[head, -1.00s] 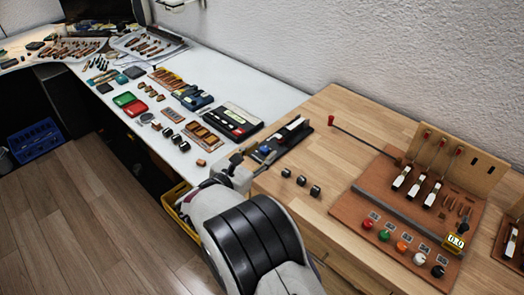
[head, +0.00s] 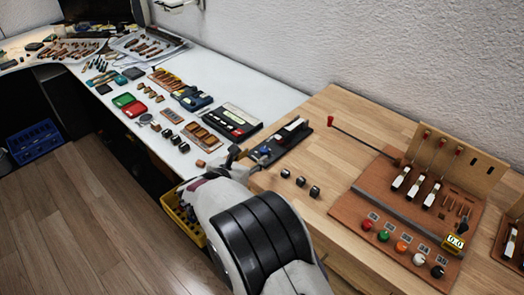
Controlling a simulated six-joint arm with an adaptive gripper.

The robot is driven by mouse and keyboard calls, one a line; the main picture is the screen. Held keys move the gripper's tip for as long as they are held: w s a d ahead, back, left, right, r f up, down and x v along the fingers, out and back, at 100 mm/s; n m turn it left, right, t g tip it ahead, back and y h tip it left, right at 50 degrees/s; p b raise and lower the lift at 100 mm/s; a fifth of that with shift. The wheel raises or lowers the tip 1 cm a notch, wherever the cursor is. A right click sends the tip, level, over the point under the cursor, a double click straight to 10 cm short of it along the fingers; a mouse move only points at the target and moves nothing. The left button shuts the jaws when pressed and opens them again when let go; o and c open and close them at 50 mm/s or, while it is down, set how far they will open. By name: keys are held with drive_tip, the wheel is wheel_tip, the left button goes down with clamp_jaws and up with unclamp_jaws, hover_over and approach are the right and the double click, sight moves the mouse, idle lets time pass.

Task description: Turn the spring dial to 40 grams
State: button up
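No dial with a readable 40 gram mark can be made out. A brown board (head: 375,246) on the wooden bench carries a row of round knobs: red (head: 367,225), green (head: 383,236), orange (head: 401,247), white (head: 418,259) and black (head: 437,271). Small labels behind them are too small to read surely. A yellow display (head: 453,243) at the board's right seems to read 0.0. My gripper (head: 234,157) is at the bench's left edge, left of a black-based device (head: 279,143) with blue and white parts. Its fingers are small and partly hidden by my arm, so their opening is unclear.
Three black-and-white pieces (head: 300,182) stand on the bench between my arm and the board. A red-knobbed rod (head: 331,122) reaches over the bench toward the board. A white table (head: 250,92) at left holds many tools and cases. A yellow crate (head: 188,222) is below.

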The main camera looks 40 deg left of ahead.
sight(264, 149)
drive_tip(key=shift+x, duration=3.6)
clamp_jaws()
